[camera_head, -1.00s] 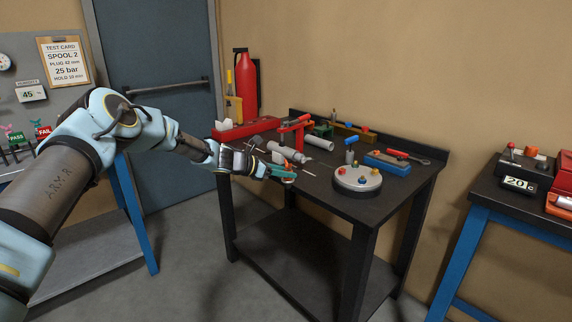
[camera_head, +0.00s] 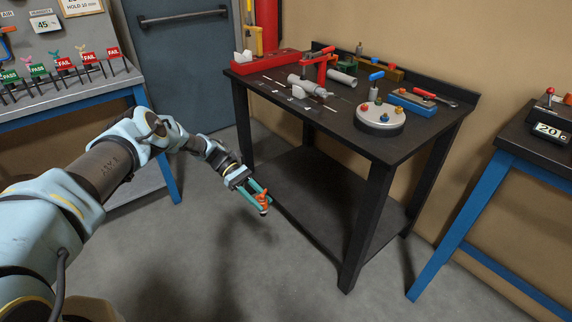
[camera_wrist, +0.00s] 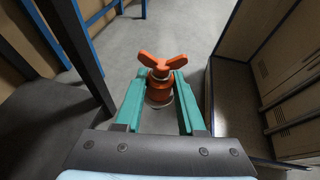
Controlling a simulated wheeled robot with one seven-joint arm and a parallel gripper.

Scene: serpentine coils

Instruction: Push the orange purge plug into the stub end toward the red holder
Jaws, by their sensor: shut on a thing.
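My gripper (camera_head: 262,198) is shut on the orange purge plug (camera_head: 264,200), out in front of the dark bench and below its top. In the wrist view the plug (camera_wrist: 160,75) has a winged orange head and sits between the teal fingers (camera_wrist: 159,101), with a pale ring low on it. On the bench lies a grey pipe piece (camera_head: 308,86) under a red clamp (camera_head: 326,66); it may be the spool with the stub ends. A long red holder (camera_head: 266,64) stands at the bench's left back, with white pieces at its left end.
The dark bench (camera_head: 345,128) also carries a round grey base with coloured knobs (camera_head: 381,117) and a blue block (camera_head: 411,102). A side table with PASS and FAIL flags (camera_head: 60,100) stands left. Open floor (camera_head: 230,270) lies below my gripper.

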